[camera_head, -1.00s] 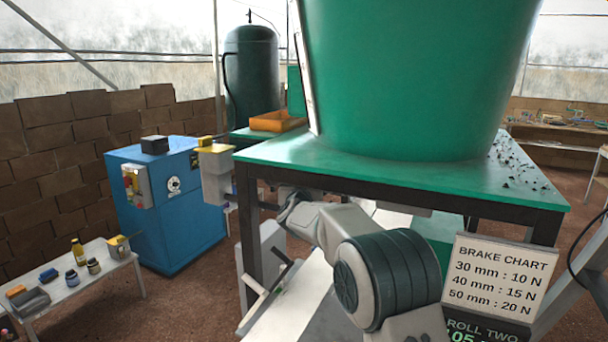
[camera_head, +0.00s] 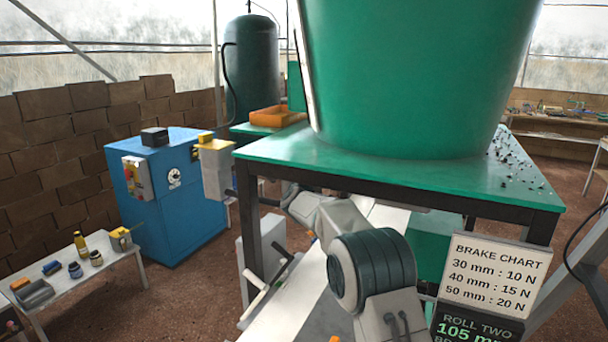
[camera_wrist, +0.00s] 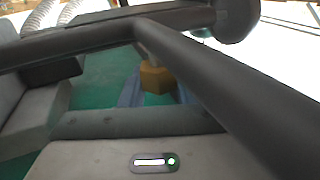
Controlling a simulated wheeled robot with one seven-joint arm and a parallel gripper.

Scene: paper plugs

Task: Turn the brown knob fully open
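A brownish, faceted knob-like piece (camera_wrist: 155,77) shows near the middle of the wrist view, partly covered by a thick dark bar crossing in front. It may be the brown knob; I cannot be sure. Bluish-grey parts stand on both sides of it, and I cannot tell whether they touch it. In the head view my arm reaches left under the green table, and my gripper is mostly hidden behind the table edge and leg. I cannot make out the knob there. The gripper's opening is not clear.
The green table (camera_head: 300,155) carries a large green tub (camera_head: 410,80). A blue cabinet (camera_head: 165,200) stands left, near a yellow-topped box (camera_head: 215,165). A low white bench (camera_head: 100,270) holds small items. A brake chart sign (camera_head: 495,270) stands right. Dark bars crowd the wrist view.

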